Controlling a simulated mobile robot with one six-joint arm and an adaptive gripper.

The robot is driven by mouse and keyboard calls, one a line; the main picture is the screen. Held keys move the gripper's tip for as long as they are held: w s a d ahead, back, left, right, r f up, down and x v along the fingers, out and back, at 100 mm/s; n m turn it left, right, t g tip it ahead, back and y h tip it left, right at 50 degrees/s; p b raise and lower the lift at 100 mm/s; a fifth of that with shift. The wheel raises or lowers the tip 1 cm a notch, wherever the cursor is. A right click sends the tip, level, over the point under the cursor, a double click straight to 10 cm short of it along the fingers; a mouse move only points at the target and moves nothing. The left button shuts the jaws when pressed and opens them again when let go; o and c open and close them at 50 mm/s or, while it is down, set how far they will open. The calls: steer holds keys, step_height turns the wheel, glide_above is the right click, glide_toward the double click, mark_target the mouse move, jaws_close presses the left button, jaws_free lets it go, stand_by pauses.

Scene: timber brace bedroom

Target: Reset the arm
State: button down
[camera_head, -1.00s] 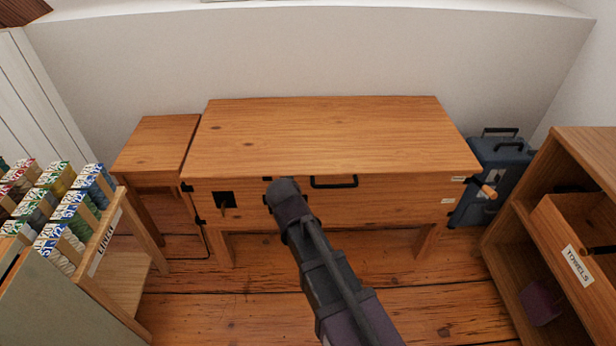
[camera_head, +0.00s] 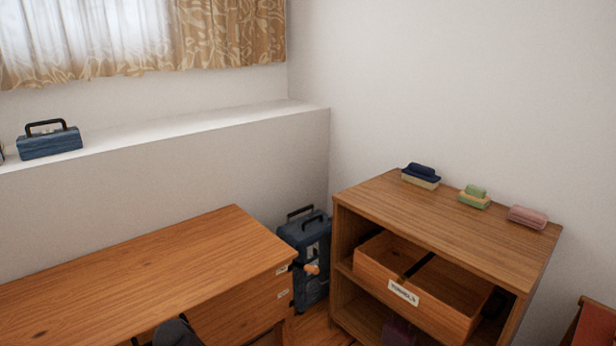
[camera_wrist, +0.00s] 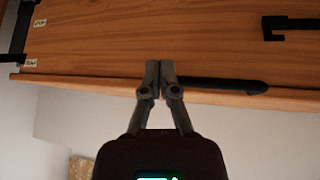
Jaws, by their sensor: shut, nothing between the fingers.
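My gripper (camera_wrist: 159,72) shows in the wrist view with its two fingers together and nothing between them. It is in front of the wooden chest (camera_wrist: 110,45), whose front face has a black handle (camera_wrist: 290,27) at the upper right. A dark bar (camera_wrist: 230,86) runs along the chest's edge, right of the fingertips; I cannot tell whether they touch. In the head view only a small dark piece of my arm shows at the bottom edge, before the chest (camera_head: 150,275). My gripper is not visible there.
A shelf unit (camera_head: 450,225) with an open labelled drawer (camera_head: 400,292) stands at the right. Several brush-like blocks lie on top. A blue suitcase (camera_head: 305,250) stands between it and the chest. A blue toolbox (camera_head: 50,142) sits on the wall ledge (camera_head: 200,122).

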steer(key=w+d+f+m+g+h, duration=0.1)
steer(key=w+d, duration=0.2)
steer(key=d, duration=0.5)
steer(key=w+d+f+m+g+h, duration=0.1)
steer(key=w+d, duration=0.1)
steer(key=d, duration=0.7)
steer(key=w+d+f+m+g+h, duration=0.1)
steer(key=w+d+m, duration=0.15)
steer(key=d, duration=0.55)
steer(key=s+d+m+g, duration=0.1)
steer(key=s+d+g, duration=0.15)
steer(key=d, duration=0.95)
steer(key=s+d+m+g, duration=0.1)
steer(key=s+d+m, duration=0.15)
steer(key=d, duration=1.05)
step_height(320, 180, up, 37)
steer(key=n+p, duration=0.1)
steer(key=p, duration=3.7)
steer(key=shift+a+r, duration=0.15)
